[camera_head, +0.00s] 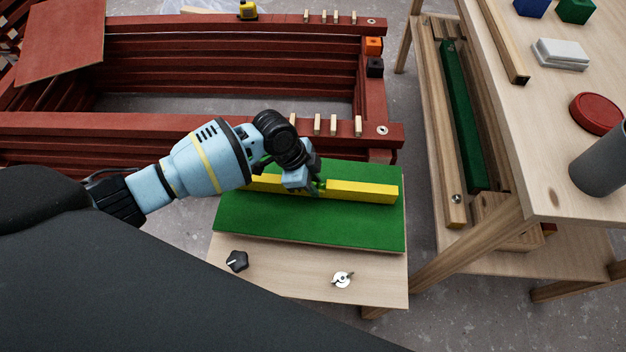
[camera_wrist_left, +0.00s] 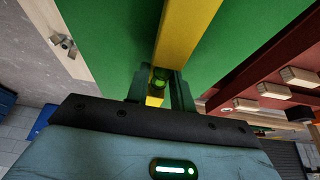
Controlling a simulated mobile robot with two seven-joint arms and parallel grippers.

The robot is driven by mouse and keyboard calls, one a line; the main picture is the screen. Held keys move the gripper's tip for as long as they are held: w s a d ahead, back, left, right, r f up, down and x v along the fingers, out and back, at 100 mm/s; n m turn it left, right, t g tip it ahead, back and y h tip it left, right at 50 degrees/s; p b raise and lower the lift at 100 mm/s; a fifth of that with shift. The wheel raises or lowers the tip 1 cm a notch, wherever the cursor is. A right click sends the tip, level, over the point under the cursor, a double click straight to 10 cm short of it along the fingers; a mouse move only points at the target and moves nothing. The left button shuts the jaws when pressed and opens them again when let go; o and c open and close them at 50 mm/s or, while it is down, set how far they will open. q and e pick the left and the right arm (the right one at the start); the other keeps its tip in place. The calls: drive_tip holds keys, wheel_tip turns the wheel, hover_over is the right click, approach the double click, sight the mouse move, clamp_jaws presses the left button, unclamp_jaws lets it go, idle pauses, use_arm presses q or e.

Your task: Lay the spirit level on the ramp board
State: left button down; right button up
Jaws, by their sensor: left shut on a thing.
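The yellow spirit level (camera_head: 358,191) lies lengthwise along the green ramp board (camera_head: 300,225), near the board's far edge. From these views I cannot tell whether it touches the board or is just above it. My left gripper (camera_head: 318,188) is shut on the level near its middle. In the left wrist view the level (camera_wrist_left: 185,35) runs between the fingers (camera_wrist_left: 160,90), with its green vial showing at the grip and the green board (camera_wrist_left: 110,40) behind it. My right gripper is not in view.
The ramp board rests on a pale wooden table (camera_head: 300,280) with a black knob (camera_head: 236,261) and a metal wing nut (camera_head: 342,280). Red battens (camera_head: 200,125) stand behind. At right, a wooden bench (camera_head: 560,180) holds a grey cylinder (camera_head: 600,162) and a red disc (camera_head: 596,113).

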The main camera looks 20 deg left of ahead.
use_arm(q)
drive_tip(key=shift+f, duration=0.2)
drive_tip(key=c, duration=1.1)
unclamp_jaws()
drive_tip(key=p+v, duration=0.2)
drive_tip(key=v, duration=0.4)
drive_tip(key=shift+a+r, duration=0.15)
drive_tip(key=shift+r, duration=0.2)
drive_tip(key=shift+s+a+r, duration=0.15)
drive_tip(key=shift+a+r, duration=0.05)
drive_tip(key=shift+r, duration=0.35)
